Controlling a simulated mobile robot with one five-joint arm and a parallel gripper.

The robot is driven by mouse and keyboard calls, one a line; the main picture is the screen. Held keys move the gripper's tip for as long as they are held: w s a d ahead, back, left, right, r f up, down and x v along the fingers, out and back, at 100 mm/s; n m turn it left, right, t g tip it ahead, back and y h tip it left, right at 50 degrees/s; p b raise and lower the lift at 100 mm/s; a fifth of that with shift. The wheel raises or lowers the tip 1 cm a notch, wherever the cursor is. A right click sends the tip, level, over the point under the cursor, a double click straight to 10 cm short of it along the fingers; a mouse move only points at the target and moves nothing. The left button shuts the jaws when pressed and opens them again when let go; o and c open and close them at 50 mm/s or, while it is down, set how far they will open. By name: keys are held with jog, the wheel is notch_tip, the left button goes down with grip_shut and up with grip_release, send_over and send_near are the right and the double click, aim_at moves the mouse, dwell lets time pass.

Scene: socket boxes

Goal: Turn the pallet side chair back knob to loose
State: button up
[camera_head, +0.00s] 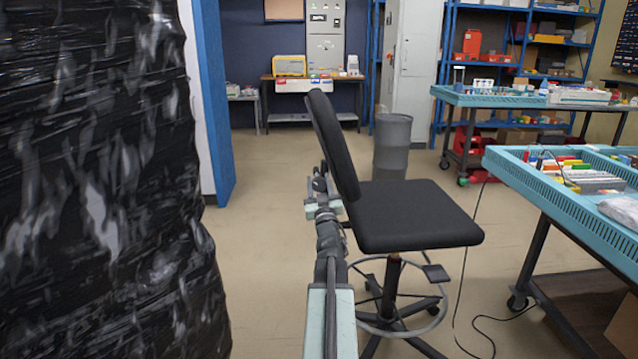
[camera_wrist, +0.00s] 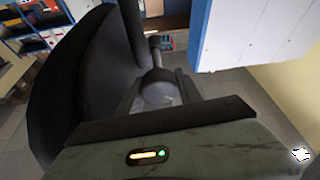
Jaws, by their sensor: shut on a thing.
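The black office chair (camera_head: 418,215) stands in the middle of the head view, its back (camera_head: 336,145) tilted and on the side facing the wrapped pallet load. My arm reaches forward to the rear of the chair back, and my gripper (camera_head: 320,180) is there at about seat height or a little above. In the wrist view a dark rounded knob (camera_wrist: 158,87) sits between the two fingers of my gripper (camera_wrist: 157,92), which are shut on it. The chair back (camera_wrist: 75,85) fills the left of that view. The knob's loose or tight setting cannot be read.
A pallet load in black wrap (camera_head: 100,180) stands close on the left of my arm. A blue-topped workbench (camera_head: 570,200) with parts is on the right, a cable (camera_head: 465,270) on the floor beside it. A grey bin (camera_head: 392,145) stands behind the chair.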

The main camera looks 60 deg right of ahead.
aim_at(319, 186)
jog(key=shift+n+t+y, duration=0.4)
jog(key=shift+n+t, duration=0.1)
jog(key=shift+n, duration=0.8)
jog(key=shift+w+a+n+y, duration=0.1)
jog(key=shift+n+y, duration=0.2)
jog(key=o, duration=1.4)
jog(key=shift+c, duration=0.2)
jog(key=b+v, duration=0.2)
jog(key=v, duration=0.5)
jog(key=shift+s+a+f+b, duration=0.2)
jog(key=shift+s+b, duration=0.1)
